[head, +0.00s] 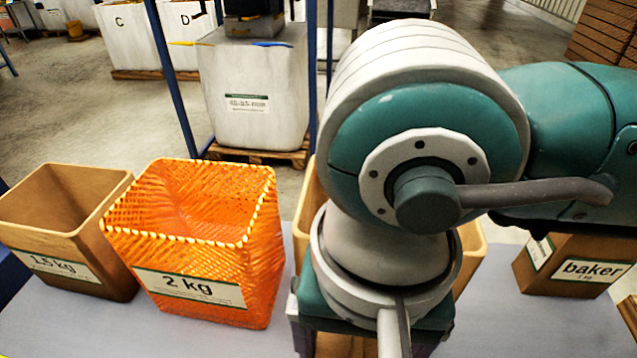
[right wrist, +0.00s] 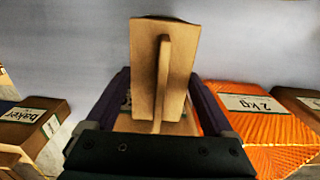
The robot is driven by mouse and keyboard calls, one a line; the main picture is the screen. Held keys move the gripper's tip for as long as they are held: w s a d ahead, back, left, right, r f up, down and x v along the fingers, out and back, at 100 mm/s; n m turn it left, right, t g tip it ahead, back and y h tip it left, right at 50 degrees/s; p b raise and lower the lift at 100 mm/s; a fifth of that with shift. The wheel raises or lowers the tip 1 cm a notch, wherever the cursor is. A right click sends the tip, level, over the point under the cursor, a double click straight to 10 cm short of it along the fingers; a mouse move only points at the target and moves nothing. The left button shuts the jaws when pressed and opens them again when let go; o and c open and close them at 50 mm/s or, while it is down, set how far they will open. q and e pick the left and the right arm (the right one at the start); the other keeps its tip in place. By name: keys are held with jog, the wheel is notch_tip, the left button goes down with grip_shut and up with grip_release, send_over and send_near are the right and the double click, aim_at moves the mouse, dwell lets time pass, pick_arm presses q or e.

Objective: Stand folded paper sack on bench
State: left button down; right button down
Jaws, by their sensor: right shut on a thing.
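A brown paper sack (right wrist: 146,65) shows in the right wrist view between the fingers of my right gripper (right wrist: 165,98), with a thin upright fold along its middle. My right gripper is shut on it. The grey bench (right wrist: 70,45) lies behind it. In the head view my right arm and wrist cover the middle of the bench (head: 510,325). Brown edges (head: 472,256) show on both sides of the wrist, and I cannot tell whether they belong to the held sack. Whether its base touches the bench is hidden. My left gripper is not in view.
A brown 1.5 kg container (head: 62,208) and an orange woven 2 kg container (head: 262,275) stand to the left. A brown baker container (head: 548,262) stands to the right. White lettered bins and a labelled white bin (head: 260,75) stand on pallets behind. Bare bench shows at front right.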

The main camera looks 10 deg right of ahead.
grip_release()
jog(key=shift+f, duration=0.1)
jog(key=shift+r, duration=0.3)
notch_tip(320, 180, up, 12)
jog(key=p, duration=0.7)
jog(key=shift+f+p, duration=0.1)
jog(key=shift+p, duration=0.2)
